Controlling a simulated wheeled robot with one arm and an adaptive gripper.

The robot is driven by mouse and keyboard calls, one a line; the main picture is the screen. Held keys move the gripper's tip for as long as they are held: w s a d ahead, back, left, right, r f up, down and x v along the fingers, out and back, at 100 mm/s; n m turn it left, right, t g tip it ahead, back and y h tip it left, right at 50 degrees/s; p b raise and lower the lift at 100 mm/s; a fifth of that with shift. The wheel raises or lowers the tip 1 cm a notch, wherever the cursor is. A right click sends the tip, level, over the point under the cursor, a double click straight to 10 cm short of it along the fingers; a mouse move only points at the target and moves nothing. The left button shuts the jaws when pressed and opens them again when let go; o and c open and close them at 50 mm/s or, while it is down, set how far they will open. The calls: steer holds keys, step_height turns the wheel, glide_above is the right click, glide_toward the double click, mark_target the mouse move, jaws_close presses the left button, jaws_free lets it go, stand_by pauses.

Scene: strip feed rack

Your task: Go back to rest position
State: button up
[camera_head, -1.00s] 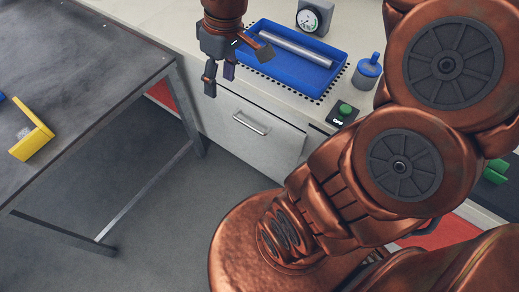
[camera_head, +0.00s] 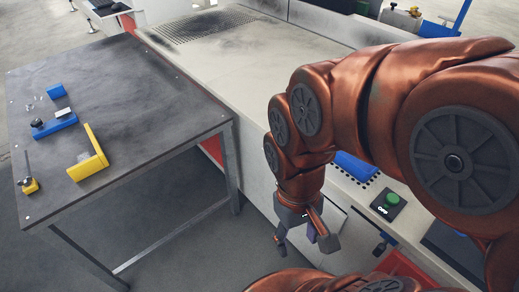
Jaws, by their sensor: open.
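My gripper (camera_head: 305,240) hangs at the end of my copper-coloured arm, in front of the white counter's drawer side. Its dark fingers point down and stand apart, with nothing between them. The blue tray (camera_head: 356,166) on the counter is mostly hidden behind my arm; only a piece of it shows, and what lies in it is hidden.
A dark metal table (camera_head: 130,100) stands at left with a yellow angle piece (camera_head: 92,160), a blue block (camera_head: 54,127) and a small yellow item (camera_head: 30,186). A green button box (camera_head: 389,201) sits on the counter right of my gripper. Floor between table and counter is clear.

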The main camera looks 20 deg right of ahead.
step_height(320, 180, up, 12)
steer(key=p, duration=1.1)
steer(key=shift+w+f, duration=0.15)
steer(key=shift+w, duration=0.05)
steer(key=shift+c, duration=1)
steer(key=shift+d, duration=0.1)
steer(key=shift+c, duration=0.4)
